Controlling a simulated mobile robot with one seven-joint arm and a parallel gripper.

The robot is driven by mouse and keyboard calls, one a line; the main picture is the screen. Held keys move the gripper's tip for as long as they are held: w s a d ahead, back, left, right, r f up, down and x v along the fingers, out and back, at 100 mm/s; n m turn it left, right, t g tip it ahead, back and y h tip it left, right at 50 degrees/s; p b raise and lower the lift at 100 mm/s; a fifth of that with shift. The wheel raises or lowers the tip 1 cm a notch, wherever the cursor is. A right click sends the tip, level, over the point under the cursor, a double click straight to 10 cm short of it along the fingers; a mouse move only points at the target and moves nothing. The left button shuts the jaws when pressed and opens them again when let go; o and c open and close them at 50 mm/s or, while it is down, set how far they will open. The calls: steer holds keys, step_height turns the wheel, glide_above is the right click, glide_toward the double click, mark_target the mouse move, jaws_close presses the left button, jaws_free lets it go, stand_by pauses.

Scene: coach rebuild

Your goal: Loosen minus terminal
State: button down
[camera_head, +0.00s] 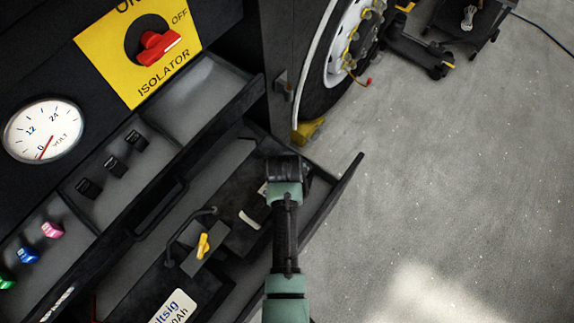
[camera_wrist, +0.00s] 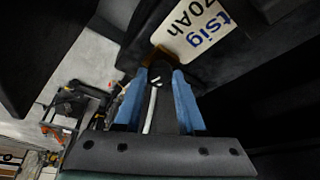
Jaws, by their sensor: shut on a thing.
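In the wrist view, the two blue fingers of my gripper (camera_wrist: 158,82) are closed in on a small dark piece with a light mark at their tips. I cannot tell for certain that this piece is the minus terminal. The battery's white label (camera_wrist: 194,30) lies just beyond the fingertips; it also shows in the head view (camera_head: 173,306). In the head view my arm reaches over the open battery tray (camera_head: 325,200), and its wrist hides the fingers. A yellow lever (camera_head: 203,246) stands on a grey block beside a black cable (camera_head: 190,222), left of my arm.
A yellow isolator panel with a red knob (camera_head: 157,47) is at the top left. Below it are a voltmeter (camera_head: 43,130) and a shelf with black, pink, blue and green pieces. A wheel (camera_head: 348,40) stands behind the tray. Grey floor (camera_head: 450,180) is open on the right.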

steer(key=shift+d+n+y, duration=0.1)
steer(key=shift+n+y, duration=0.3)
steer(key=shift+n, duration=0.7)
steer(key=shift+p, duration=0.3)
steer(key=c, duration=0.5)
jaws_free()
steer(key=shift+r, duration=0.1)
steer(key=p+v, duration=0.1)
steer(key=v, duration=1.1)
steer(key=shift+s+d+r, duration=0.1)
steer(key=shift+s+r, duration=0.05)
steer(key=shift+r, duration=0.25)
